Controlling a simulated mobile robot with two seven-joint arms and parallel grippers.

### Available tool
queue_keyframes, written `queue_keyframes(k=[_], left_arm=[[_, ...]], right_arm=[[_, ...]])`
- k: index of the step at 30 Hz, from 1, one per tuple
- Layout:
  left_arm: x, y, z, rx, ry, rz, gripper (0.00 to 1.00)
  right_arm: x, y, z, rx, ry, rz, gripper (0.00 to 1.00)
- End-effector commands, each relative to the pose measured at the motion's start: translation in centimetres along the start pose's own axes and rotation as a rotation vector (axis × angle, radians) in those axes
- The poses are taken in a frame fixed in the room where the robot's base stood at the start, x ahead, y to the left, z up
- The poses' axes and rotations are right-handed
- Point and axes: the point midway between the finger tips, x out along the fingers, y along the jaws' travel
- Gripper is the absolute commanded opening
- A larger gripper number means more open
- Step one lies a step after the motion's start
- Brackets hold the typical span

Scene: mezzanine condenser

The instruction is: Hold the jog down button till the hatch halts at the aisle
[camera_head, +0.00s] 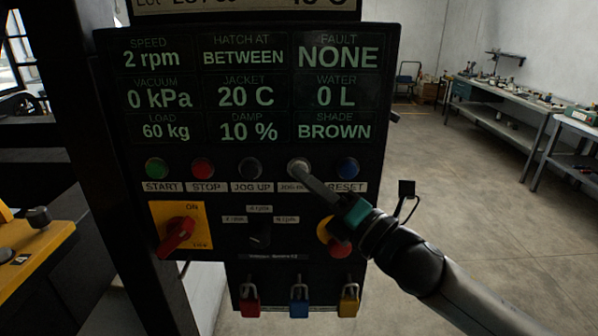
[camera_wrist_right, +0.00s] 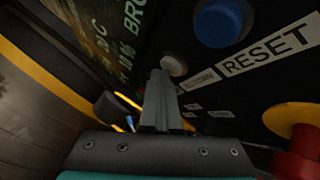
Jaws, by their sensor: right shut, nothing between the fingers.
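The pale jog down button (camera_head: 298,165) is in the row on the black control panel (camera_head: 220,212), with its label partly covered by my right gripper. My right gripper (camera_head: 306,177) is shut and empty, its fingertips at the lower right edge of the button. In the right wrist view the shut fingers (camera_wrist_right: 157,76) point at the pale button (camera_wrist_right: 174,65) and overlap its near side; how far it is pressed I cannot tell. The display (camera_head: 243,57) reads hatch at BETWEEN, speed 2 rpm, fault NONE. The hatch itself is not in view. My left gripper is not in view.
The blue reset button (camera_head: 347,168) is just right of the jog down button, the dark jog up button (camera_head: 250,168) just left. A red emergency knob (camera_head: 338,247) sits below, close to my gripper. A red switch (camera_head: 177,234) and padlocks (camera_head: 299,301) are lower. Open floor lies right.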

Motion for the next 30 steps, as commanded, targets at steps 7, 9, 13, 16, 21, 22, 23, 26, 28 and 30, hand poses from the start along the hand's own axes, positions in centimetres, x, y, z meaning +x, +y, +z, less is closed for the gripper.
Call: queue_keyframes(k=[7, 9, 13, 16, 21, 22, 23, 26, 28, 30], left_arm=[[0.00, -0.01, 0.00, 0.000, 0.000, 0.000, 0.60], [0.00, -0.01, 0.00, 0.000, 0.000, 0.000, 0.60], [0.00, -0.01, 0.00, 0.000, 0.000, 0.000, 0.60], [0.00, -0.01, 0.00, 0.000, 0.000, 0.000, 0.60], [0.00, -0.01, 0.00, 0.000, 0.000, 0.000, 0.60], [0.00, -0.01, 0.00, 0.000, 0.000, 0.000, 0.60], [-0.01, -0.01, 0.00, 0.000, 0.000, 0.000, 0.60], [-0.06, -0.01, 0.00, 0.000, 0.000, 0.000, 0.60], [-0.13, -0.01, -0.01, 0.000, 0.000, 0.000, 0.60], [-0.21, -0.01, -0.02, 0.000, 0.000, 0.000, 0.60]], right_arm=[[0.00, -0.05, 0.05, 0.000, -0.001, -0.002, 0.00], [0.00, -0.05, 0.05, 0.000, -0.001, -0.002, 0.00], [0.00, -0.05, 0.05, 0.000, -0.001, -0.002, 0.00], [0.00, -0.05, 0.05, 0.000, -0.001, -0.002, 0.00], [0.00, -0.05, 0.05, 0.000, -0.001, -0.002, 0.00], [-0.01, -0.05, 0.04, 0.000, -0.001, -0.002, 0.00], [-0.02, -0.04, 0.03, 0.000, -0.001, -0.002, 0.00], [-0.17, 0.06, -0.09, 0.000, -0.001, -0.002, 0.00], [-0.38, 0.19, -0.23, 0.000, -0.001, -0.003, 0.00], [-0.65, 0.39, -0.44, 0.000, 0.000, -0.002, 0.00]])
